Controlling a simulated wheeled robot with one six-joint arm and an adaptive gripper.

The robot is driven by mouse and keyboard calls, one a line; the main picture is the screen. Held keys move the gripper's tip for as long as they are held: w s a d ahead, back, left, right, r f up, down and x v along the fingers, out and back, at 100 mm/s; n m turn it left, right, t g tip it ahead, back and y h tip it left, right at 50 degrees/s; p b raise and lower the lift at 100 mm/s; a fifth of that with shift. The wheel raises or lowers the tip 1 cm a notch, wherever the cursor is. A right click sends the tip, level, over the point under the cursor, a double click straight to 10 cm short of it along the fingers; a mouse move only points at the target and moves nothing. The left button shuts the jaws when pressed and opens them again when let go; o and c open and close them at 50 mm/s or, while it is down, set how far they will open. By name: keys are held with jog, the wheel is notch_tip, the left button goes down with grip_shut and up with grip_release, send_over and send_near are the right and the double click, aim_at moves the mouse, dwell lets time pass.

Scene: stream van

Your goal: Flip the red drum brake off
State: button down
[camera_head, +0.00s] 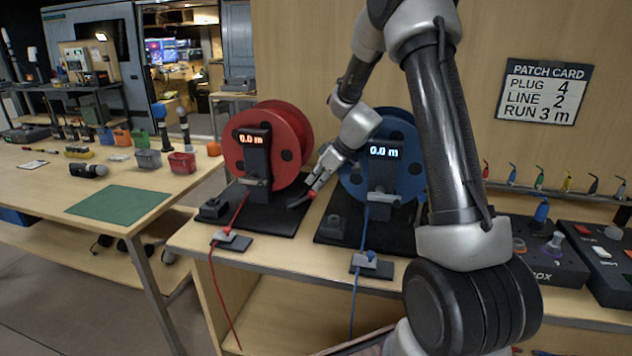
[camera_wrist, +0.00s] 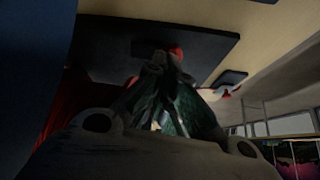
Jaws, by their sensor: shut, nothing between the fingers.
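The red drum (camera_head: 290,150) stands on a black base plate (camera_head: 285,222), with a display reading 0.0 m on its front post. A small red tip (camera_head: 311,194) shows at the right of this base, right at my gripper; it looks like the brake lever's knob, but its lever is mostly hidden. My gripper (camera_head: 301,201) points down and left over the plate, its fingers shut and empty. In the wrist view the shut fingers (camera_wrist: 160,65) lie in front of the dark plate (camera_wrist: 200,42), with a red spot (camera_wrist: 176,50) beside their tips. I cannot tell whether they touch it.
The blue drum (camera_head: 397,135), also reading 0.0 m, stands close at right behind my arm. A red cable (camera_head: 214,285) runs through a clamp (camera_head: 231,240) at the bench front. A table with a green mat (camera_head: 118,204) stands at left. Control boxes (camera_head: 545,255) sit at right.

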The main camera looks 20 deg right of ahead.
notch_tip(320, 180, up, 10)
dwell(0.4)
dwell(0.3)
jog(key=s+d+f+m+g, duration=0.1)
jog(key=s+f+m+g, duration=0.15)
jog(key=s+m, duration=0.3)
jog(key=s+d+r+m+h, duration=0.1)
jog(key=s+r, duration=0.2)
jog(key=s, duration=0.7)
jog(key=s+d+r+m+t+h, duration=0.1)
jog(key=s+r, duration=0.3)
jog(key=s, duration=0.7)
jog(key=s+d+r+m+t+h, duration=0.1)
jog(key=s+r+h, duration=0.2)
jog(key=s, duration=0.8)
jog(key=shift+d+r, duration=0.25)
jog(key=shift+r, duration=0.25)
